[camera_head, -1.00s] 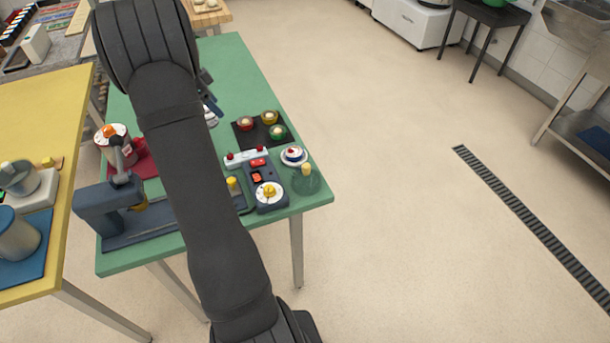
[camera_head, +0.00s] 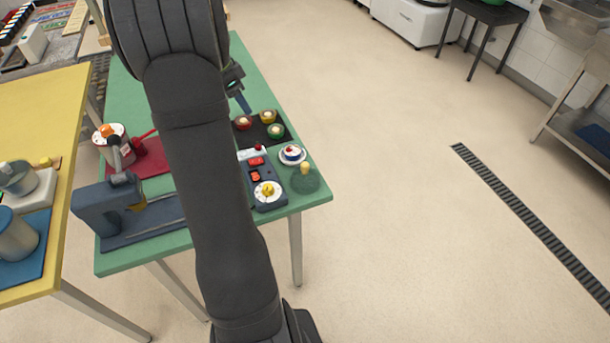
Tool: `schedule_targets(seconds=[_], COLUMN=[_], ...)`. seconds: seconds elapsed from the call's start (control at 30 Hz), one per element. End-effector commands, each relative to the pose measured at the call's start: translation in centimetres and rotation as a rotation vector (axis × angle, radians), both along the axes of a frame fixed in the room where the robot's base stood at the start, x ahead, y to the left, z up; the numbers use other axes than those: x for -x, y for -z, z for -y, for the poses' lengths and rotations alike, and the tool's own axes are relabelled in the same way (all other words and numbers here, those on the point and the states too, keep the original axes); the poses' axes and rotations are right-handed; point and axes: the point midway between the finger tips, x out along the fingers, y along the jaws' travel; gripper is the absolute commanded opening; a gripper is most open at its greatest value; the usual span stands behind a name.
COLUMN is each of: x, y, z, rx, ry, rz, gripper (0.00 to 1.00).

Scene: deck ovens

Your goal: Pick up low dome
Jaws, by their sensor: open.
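A low, see-through green dome (camera_head: 306,182) with a yellow knob sits at the near right corner of the green table (camera_head: 310,203). I take it to be the low dome. My gripper (camera_head: 241,98) shows only partly past the right side of my arm, above the table's far right side. It is open, with a dark blue finger pointing down. It is apart from the dome, farther back and to the left. The rest of the gripper is hidden behind my arm.
Beside the dome are a small plate with a red-topped item (camera_head: 292,154) and a dark device with a white dial (camera_head: 267,192). A dark tray (camera_head: 258,143) holds red, yellow and green cups. A grey machine (camera_head: 103,210) stands at left. Floor right of the table is clear.

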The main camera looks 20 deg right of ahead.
Motion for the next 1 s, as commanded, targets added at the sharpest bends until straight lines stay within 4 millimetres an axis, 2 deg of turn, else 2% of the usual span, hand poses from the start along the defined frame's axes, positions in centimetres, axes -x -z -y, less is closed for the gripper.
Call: schedule_targets(seconds=[0.03,0.2,0.3,0.4,0.53,0.63,1.0], x=[2.5,9.8,13.1,15.2,16.4,16.5,16.3], y=[-1.1,-2.7,-3.3,-3.5,-3.3,-2.2,5.7], z=[2.3,6.6,7.9,8.6,8.9,9.0,9.9], rx=[-0.029,-0.123,-0.161,-0.184,-0.198,-0.201,-0.2], ry=[0.003,-0.037,-0.058,-0.074,-0.085,-0.087,-0.087], rz=[-0.001,-0.007,0.001,0.009,0.014,0.012,0.01], gripper=[0.46,0.46,0.46,0.46,0.46,0.46,0.46])
